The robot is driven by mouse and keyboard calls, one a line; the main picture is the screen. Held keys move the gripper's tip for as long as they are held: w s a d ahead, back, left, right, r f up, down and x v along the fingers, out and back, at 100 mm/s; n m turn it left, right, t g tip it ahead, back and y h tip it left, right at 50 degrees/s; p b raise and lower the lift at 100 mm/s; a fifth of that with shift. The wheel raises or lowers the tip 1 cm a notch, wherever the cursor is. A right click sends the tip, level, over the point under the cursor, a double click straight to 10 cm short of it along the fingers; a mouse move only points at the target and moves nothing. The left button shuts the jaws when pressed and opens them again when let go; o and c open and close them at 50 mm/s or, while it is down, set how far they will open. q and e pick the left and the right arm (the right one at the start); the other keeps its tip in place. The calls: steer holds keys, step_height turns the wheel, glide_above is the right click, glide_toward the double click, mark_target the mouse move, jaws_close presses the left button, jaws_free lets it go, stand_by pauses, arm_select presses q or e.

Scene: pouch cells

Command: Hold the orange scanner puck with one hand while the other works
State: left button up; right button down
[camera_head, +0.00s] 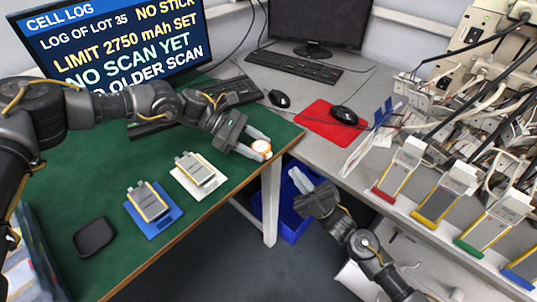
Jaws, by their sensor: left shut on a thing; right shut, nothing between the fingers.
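The orange scanner puck (262,147), with a white top, is near the right corner of the green table. My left gripper (258,142) is shut on it, a finger on either side; I cannot tell whether the puck touches the table. My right gripper (298,179) is shut and empty, in front of the gap between the green table and the grey bench. One pouch cell (148,203) lies on a blue mat (166,221). Another pouch cell (195,168) lies on a white mat (217,185). The cell log screen (115,45) reads "NO SCAN YET" and "LIMIT 2750 mAh SET".
A black square pad (94,237) lies on the green table (110,268). Several cells stand in coloured holders, such as the red one (383,194), along the right bench. A blue bin (297,222) is below the gap. Cables crowd the right side.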

arm_select(q)
steer(key=o, duration=0.8)
steer(key=v, duration=1.2)
steer(key=shift+a, duration=0.1)
